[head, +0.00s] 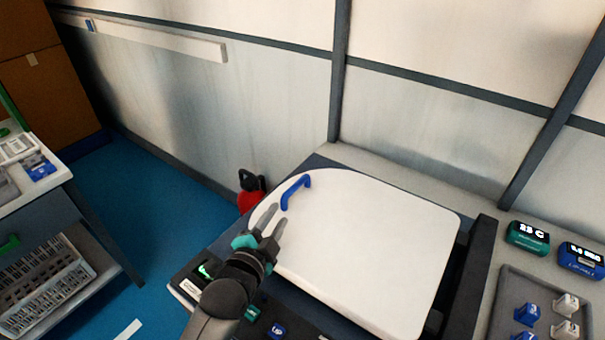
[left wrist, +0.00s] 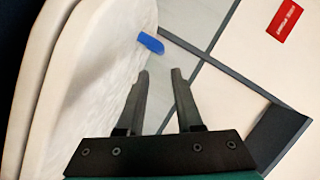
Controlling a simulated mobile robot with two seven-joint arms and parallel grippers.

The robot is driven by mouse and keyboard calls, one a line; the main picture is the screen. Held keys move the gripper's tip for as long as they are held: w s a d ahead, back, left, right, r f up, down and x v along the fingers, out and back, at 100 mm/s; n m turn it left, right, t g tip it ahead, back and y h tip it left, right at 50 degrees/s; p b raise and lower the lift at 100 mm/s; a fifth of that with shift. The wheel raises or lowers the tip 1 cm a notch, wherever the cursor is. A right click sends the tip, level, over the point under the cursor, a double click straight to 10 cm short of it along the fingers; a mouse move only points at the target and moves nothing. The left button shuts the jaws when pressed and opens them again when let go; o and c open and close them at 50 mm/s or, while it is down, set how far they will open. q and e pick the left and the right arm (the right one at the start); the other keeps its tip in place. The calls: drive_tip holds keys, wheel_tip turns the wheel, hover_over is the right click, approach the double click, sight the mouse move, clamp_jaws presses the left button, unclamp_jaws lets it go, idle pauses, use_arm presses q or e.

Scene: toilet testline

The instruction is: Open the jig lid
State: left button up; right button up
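The jig lid (head: 365,245) is a large white panel with rounded corners, lying shut over the dark jig in the head view. A blue handle (head: 296,191) stands on its far left part. In the left wrist view the lid (left wrist: 85,85) fills the left side, and the blue handle (left wrist: 151,43) shows beyond the fingertips. My left gripper (head: 274,221) is over the lid's left edge, short of the handle and apart from it. Its two fingers (left wrist: 160,75) are spread with nothing between them. My right gripper is in neither view.
A red and black object (head: 251,192) stands behind the lid's left corner. Two displays (head: 528,237) and a grey tray (head: 510,305) with blue and white pieces are at the right. A wall (head: 430,120) rises behind. A side table (head: 40,195) is at the left.

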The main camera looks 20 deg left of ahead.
sight(293, 191)
use_arm(q)
drive_tip(key=b+x, duration=0.1)
drive_tip(key=x, duration=0.2)
drive_tip(key=shift+w+f, duration=0.1)
drive_tip(key=shift+w, duration=0.3)
drive_tip(key=b+x, duration=0.2)
drive_tip(key=x, duration=0.7)
drive_tip(key=shift+w+f+b, duration=0.15)
drive_tip(key=shift+w+b, duration=0.2)
drive_tip(key=shift+w, duration=0.05)
drive_tip(key=shift+w+f, duration=0.1)
drive_tip(key=shift+w, duration=0.4)
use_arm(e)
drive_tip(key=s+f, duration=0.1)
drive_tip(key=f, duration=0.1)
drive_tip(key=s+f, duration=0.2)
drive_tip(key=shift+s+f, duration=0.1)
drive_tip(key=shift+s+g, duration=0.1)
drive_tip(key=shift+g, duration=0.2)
use_arm(q)
clamp_jaws()
